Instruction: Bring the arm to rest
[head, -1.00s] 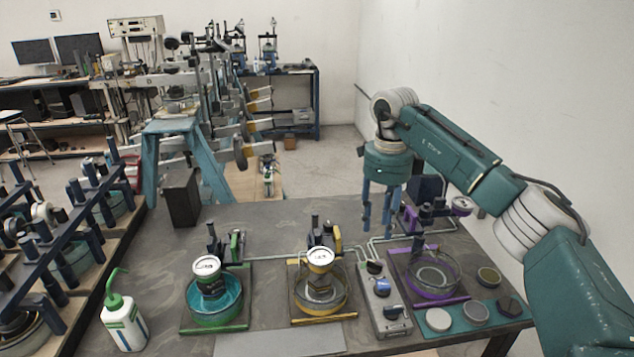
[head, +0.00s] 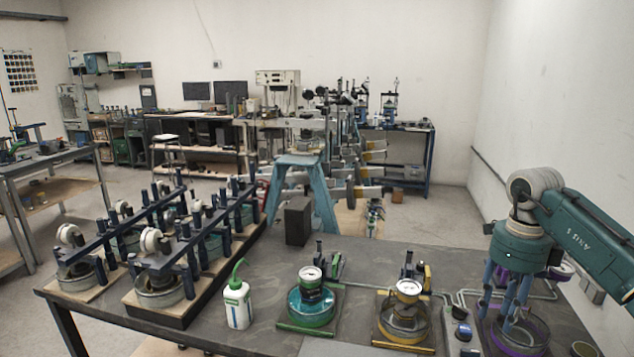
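My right arm comes in from the right. Its gripper (head: 503,303) points down, its blue fingers apart with nothing seen between them. In the picture the fingers overlap the purple-rimmed dish (head: 532,336) of the purple frame; I cannot tell their height above it or whether they touch. My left gripper is not in view. The green frame (head: 312,329) holds a teal dish (head: 313,306) with a dial-topped weight on it. The yellow frame (head: 402,346) holds a similar clear dish with a dial-topped weight (head: 408,288).
The dark bench (head: 270,285) also bears a white wash bottle (head: 237,303) and a black box (head: 298,221). A small grey box with knobs (head: 461,330) stands left of the purple frame. Several larger lever rigs (head: 160,285) fill the left side. A wall rises at the right.

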